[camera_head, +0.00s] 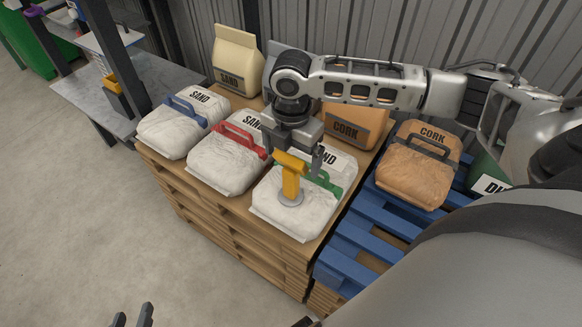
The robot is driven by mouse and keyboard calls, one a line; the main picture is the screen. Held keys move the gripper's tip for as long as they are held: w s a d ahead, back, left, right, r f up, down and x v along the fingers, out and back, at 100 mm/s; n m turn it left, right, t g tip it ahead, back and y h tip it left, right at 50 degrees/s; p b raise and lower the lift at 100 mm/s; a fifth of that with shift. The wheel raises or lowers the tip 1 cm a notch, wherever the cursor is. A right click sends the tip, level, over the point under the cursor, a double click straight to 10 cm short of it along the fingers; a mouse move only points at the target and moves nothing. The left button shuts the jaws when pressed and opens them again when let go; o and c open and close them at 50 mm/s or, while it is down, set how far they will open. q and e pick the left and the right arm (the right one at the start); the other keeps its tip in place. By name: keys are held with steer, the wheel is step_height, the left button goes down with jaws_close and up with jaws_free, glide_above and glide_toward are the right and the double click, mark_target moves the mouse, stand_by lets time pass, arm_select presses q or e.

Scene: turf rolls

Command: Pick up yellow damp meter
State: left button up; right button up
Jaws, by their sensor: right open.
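The yellow damp meter (291,184) has a yellow head and stem above a round grey disc. It appears to stand on the front-right white sand bag (267,203), beside that bag's green handle. My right gripper (293,157) reaches down over the meter's head, open, with its fingers about either side of it. Whether the fingers touch the meter cannot be told. My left gripper (132,315) shows only its two dark fingertips at the bottom edge, apart and empty, far from the meter.
White sand bags with a blue handle (170,137) and a red handle (222,172) share the wooden pallet (230,222). A beige sand bag (236,60) and an orange cork bag (356,123) stand behind. Another cork bag (417,180) lies on a blue pallet (350,240). Floor at left is clear.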

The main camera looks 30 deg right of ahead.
mark_target(291, 177)
step_height(291, 177, down, 4)
steer(key=shift+w+r, duration=0.1)
steer(key=c, duration=1.4)
steer(key=shift+o, duration=0.2)
steer(key=shift+r, duration=0.1)
